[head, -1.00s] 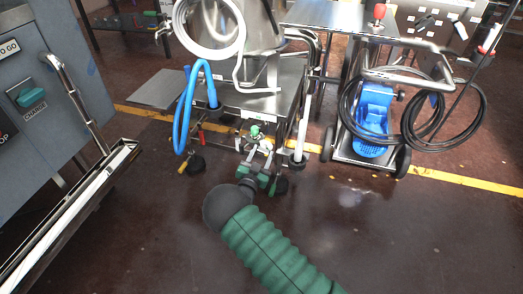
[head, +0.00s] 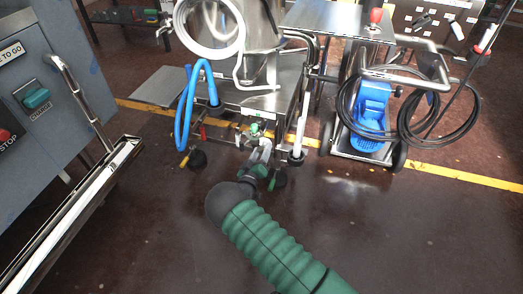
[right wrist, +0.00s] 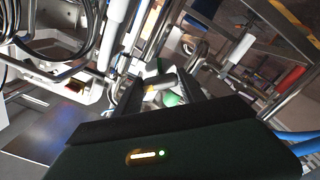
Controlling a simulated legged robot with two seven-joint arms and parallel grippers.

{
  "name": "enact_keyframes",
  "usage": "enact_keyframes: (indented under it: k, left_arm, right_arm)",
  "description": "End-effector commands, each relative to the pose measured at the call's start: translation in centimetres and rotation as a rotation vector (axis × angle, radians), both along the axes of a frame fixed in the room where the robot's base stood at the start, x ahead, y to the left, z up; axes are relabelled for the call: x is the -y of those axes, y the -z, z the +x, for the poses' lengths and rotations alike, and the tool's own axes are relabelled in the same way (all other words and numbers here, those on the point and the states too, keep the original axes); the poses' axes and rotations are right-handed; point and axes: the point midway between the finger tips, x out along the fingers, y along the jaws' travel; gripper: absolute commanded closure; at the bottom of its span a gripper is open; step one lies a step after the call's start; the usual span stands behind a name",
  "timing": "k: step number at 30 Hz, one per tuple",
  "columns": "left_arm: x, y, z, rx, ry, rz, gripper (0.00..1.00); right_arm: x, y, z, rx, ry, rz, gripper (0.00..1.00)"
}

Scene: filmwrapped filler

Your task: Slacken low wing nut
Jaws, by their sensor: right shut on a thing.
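My right gripper (head: 262,152) reaches in at the low front of the steel filler stand (head: 262,100), at the end of my green-sleeved arm. In the right wrist view its two dark fingers (right wrist: 163,90) close around a small fitting among the pipes. A pale piece (right wrist: 160,87) and a green piece (right wrist: 172,99) show between the fingers. In the head view a small green knob (head: 254,129) sits just above the gripper. The wing nut's own shape is too small and too covered to make out. My left gripper is not in view.
Blue hoses (head: 183,115) hang left of the gripper. A white upright tube (head: 300,130) stands close on its right. A blue pump (head: 370,112) on a wheeled cart is further right. A grey cabinet (head: 50,65) is at the left. The floor in front is clear.

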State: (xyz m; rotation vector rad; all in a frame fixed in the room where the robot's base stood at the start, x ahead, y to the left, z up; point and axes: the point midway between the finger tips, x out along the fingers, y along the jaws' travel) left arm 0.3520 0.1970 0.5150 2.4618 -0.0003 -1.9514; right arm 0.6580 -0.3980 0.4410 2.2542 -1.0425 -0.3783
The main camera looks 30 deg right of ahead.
Motion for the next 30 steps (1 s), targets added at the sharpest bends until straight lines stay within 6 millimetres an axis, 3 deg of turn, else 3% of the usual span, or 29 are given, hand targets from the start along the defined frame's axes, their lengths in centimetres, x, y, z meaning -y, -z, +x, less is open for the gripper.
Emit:
enact_keyframes:
  k: [15, 30]
  left_arm:
    - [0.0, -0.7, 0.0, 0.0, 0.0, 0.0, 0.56]
    - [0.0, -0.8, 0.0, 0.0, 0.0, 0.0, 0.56]
  right_arm:
    - [-0.19, 0.23, 0.04, -0.322, -0.006, -0.269, 0.93]
    - [-0.27, 0.3, 0.11, -0.423, -0.008, -0.354, 0.93]
